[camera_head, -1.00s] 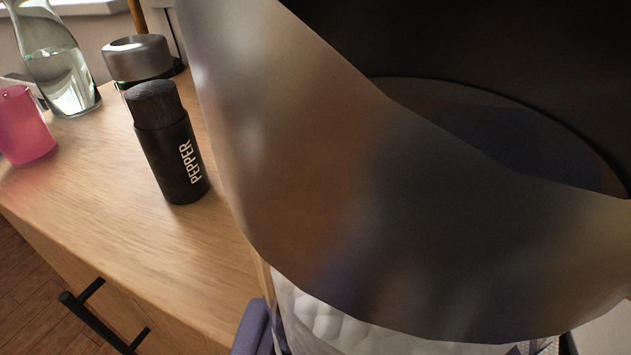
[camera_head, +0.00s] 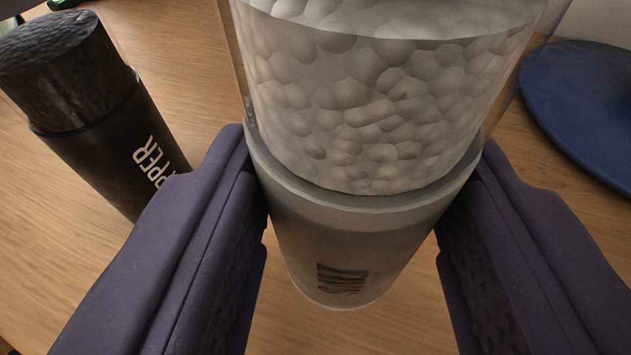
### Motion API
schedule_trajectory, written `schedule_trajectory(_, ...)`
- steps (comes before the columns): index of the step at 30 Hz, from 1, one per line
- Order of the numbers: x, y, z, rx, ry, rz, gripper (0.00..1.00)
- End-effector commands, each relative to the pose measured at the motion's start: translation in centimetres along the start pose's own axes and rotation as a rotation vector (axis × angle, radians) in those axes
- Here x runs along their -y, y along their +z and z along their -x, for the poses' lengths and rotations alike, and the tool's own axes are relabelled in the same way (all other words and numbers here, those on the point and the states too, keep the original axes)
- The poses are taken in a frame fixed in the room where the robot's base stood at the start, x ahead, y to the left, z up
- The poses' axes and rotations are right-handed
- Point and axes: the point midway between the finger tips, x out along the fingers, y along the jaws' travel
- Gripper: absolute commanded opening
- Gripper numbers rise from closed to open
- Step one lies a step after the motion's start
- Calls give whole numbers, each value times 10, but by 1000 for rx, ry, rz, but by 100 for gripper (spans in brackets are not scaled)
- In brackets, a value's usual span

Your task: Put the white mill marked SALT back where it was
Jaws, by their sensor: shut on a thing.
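The white mill (camera_head: 355,235) stands between the two purple fingers of my gripper (camera_head: 365,190), which is shut on it. Its upper part is clear and full of pale lumps; its lower part is white, with a small dark marking that I cannot read. The mill's top is cut off by the upper picture edge. Its lower end is over the wooden counter, and I cannot tell whether it touches. The black mill marked PEPPER (camera_head: 105,150) is upright to the left, partly hidden by my left finger.
A blue round plate-like thing (camera_head: 585,105) lies on the wooden counter (camera_head: 190,60) at the right. A dark object is cut off at the top left corner. Bare wood shows between the pepper mill and the white mill.

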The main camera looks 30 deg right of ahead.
Motion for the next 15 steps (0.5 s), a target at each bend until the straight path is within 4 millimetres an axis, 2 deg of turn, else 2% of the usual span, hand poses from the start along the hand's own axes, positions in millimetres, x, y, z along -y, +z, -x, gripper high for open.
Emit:
schedule_trajectory(3, 0, 22, -6, 1, 0, 2, 8)
schedule_trajectory(6, 0, 32, -9, 1, 0, 1, 8)
schedule_trajectory(15, 0, 32, -9, 0, 0, 0, 8)
